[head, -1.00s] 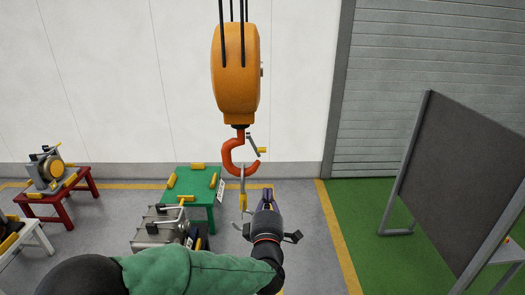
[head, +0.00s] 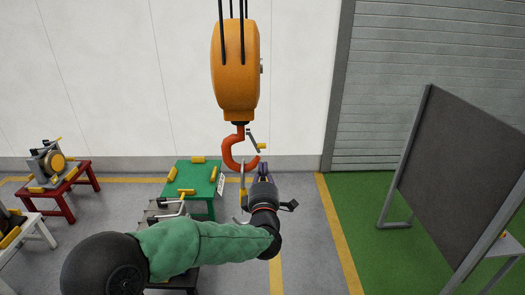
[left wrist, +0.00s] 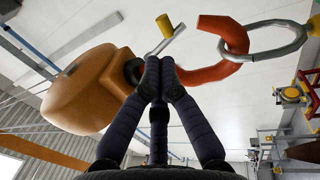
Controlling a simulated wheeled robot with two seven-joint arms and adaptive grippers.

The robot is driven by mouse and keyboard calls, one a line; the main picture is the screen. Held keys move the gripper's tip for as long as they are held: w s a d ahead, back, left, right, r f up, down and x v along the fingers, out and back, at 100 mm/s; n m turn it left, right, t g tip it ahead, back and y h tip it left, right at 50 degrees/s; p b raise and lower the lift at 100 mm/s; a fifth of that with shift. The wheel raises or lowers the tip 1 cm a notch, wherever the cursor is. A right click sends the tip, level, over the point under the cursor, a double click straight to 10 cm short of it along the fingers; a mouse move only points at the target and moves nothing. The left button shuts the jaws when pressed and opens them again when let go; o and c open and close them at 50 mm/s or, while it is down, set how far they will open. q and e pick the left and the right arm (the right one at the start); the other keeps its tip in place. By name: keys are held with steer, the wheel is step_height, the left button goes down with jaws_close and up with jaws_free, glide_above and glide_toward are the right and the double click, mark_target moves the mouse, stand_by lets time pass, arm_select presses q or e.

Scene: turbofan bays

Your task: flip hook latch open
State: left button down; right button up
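The orange-red crane hook (head: 228,156) hangs under an orange hook block (head: 236,75). Its grey latch lever (head: 252,136) has a yellow grip (head: 262,146) and sticks out at the hook's right. In the left wrist view the lever (left wrist: 168,43) and yellow grip (left wrist: 164,26) lie just beyond my fingertips. My left gripper (head: 264,168) is just below and right of the hook in the head view. In the wrist view its fingers (left wrist: 155,72) meet at the tips, with nothing seen between them. I cannot tell if they touch the hook. My right gripper is not in view.
A grey ring (left wrist: 268,40) hangs in the hook. A green table (head: 205,181) with yellow pads stands below, and a red stand (head: 66,205) with a machine part stands left. A dark panel (head: 455,180) stands at the right. The floor between is clear.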

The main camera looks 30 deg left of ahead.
mark_target(262, 146)
arm_select(q)
steer(key=p+x, duration=0.1)
steer(key=x, duration=0.6)
steer(key=shift+w+a+p, duration=0.25)
steer(key=shift+w+p, duration=0.05)
steer(key=shift+f+b, duration=0.2)
steer(key=shift+b, duration=0.9)
steer(key=shift+w+a+r+y+b, duration=0.1)
steer(key=shift+y+b, duration=0.3)
steer(key=shift+b, duration=0.35)
steer(key=shift+w+a+f+t+y+b, duration=0.15)
steer(key=shift+w+a+t+y+b, duration=0.35)
steer(key=shift+b, duration=2.7)
steer(key=shift+w+f+t+y+b, duration=0.3)
steer(key=shift+t+b, duration=0.45)
steer(key=shift+b, duration=2.45)
steer(key=shift+w+a+f+t+y+b, duration=0.1)
steer(key=shift+w+a+t+y+b, duration=0.3)
steer(key=shift+b, duration=2.8)
steer(key=shift+d+r+t+h, duration=0.1)
steer(key=shift+d+t+h, duration=0.05)
steer(key=shift+t+h, duration=0.25)
steer(key=shift+w, duration=0.1)
